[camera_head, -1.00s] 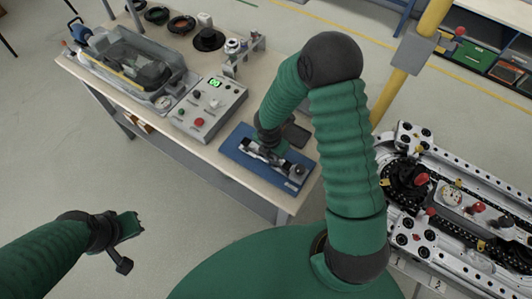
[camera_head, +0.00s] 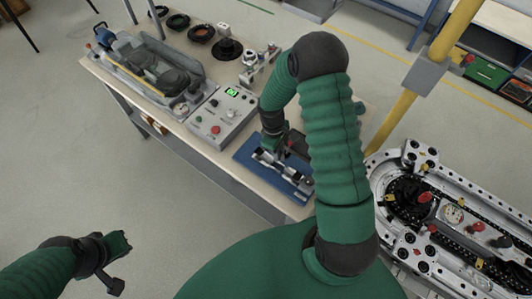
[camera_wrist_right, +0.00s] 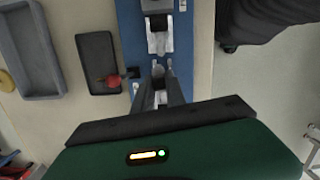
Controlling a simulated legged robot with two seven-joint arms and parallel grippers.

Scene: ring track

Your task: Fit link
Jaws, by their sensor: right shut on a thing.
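A blue fixture plate (camera_head: 243,152) lies at the near end of the bench, with a row of silver and dark link parts (camera_head: 287,174) on it. My right gripper (camera_head: 268,150) is down over the plate, at the far end of this row. In the right wrist view the gripper (camera_wrist_right: 159,72) is shut on a small pale link piece, mostly hidden between its fingers. More link parts (camera_wrist_right: 159,40) lie straight ahead of the fingertips on the plate; I cannot tell whether they touch. My left gripper (camera_head: 122,245) hangs over the floor, away from the bench; its jaws are unclear.
A control box (camera_head: 219,116) with a green display stands beside the plate. A dark tray (camera_wrist_right: 97,48) with a red-tipped item lies beside the plate. The ring track (camera_head: 420,160) and a yellow post (camera_head: 405,75) are to the right. Open floor lies left.

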